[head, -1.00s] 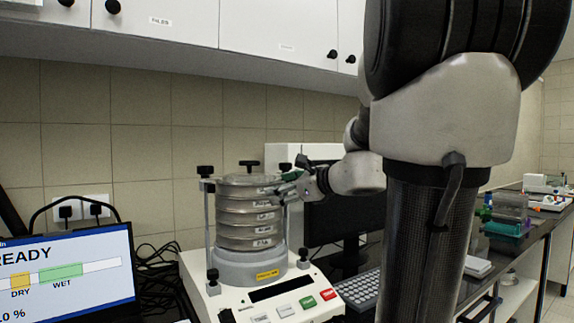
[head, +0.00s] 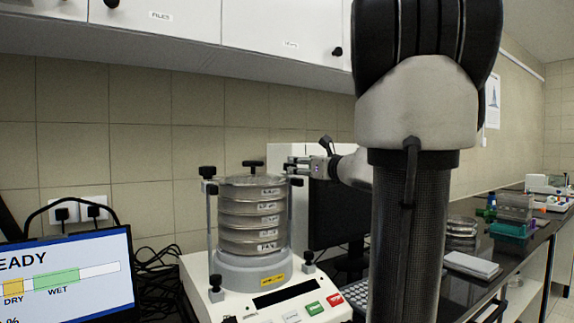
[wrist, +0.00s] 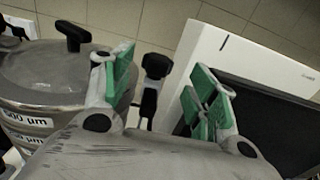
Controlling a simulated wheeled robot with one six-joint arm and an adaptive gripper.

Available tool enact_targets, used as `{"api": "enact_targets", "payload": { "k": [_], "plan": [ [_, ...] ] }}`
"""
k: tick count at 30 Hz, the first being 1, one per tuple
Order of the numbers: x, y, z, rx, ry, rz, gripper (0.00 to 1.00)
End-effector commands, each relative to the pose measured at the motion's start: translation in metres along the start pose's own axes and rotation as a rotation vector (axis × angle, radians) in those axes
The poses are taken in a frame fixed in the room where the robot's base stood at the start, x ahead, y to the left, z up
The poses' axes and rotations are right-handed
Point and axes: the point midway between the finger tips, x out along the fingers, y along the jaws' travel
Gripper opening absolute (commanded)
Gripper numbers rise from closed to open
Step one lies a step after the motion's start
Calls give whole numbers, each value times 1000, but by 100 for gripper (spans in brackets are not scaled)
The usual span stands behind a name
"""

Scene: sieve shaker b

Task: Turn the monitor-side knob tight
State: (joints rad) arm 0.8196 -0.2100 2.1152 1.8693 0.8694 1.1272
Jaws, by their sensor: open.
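The sieve shaker (head: 262,272) stands on the bench with a round stack of labelled sieves (head: 254,215) between two upright rods. The monitor-side knob (wrist: 157,66) is black and sits on the right rod (head: 291,215). In the head view my gripper mostly hides this knob. My gripper (head: 297,165) reaches in from the right at the top of that rod. In the wrist view the green-padded fingers of my gripper (wrist: 162,82) are spread apart, with the knob showing between them and gaps on both sides. Whether they touch it is not clear.
The dark monitor (head: 327,215) stands close behind and right of the shaker. The other rod's knob (head: 207,172) and the black lid knob (head: 251,166) stand up nearby. A laptop (head: 70,275) is at the left. White cabinets (head: 180,25) hang above.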

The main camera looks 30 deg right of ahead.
Motion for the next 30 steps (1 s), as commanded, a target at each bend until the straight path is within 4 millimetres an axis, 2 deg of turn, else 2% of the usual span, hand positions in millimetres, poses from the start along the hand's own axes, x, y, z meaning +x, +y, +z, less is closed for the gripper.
{"api": "enact_targets", "payload": {
  "k": [5, 12, 15, 25, 26, 30],
  "plan": [
    [21, 1, -1, 2, 1, 3, 59],
    [61, 1, 0, 0, 2, 2, 59],
    [71, 1, 0, 0, 1, 1, 59],
    [77, 0, 0, -1, 1, 0, 59],
    [77, 0, 0, -1, 1, 0, 57],
    [76, 0, 0, -1, 1, 0, 31]
  ]
}}
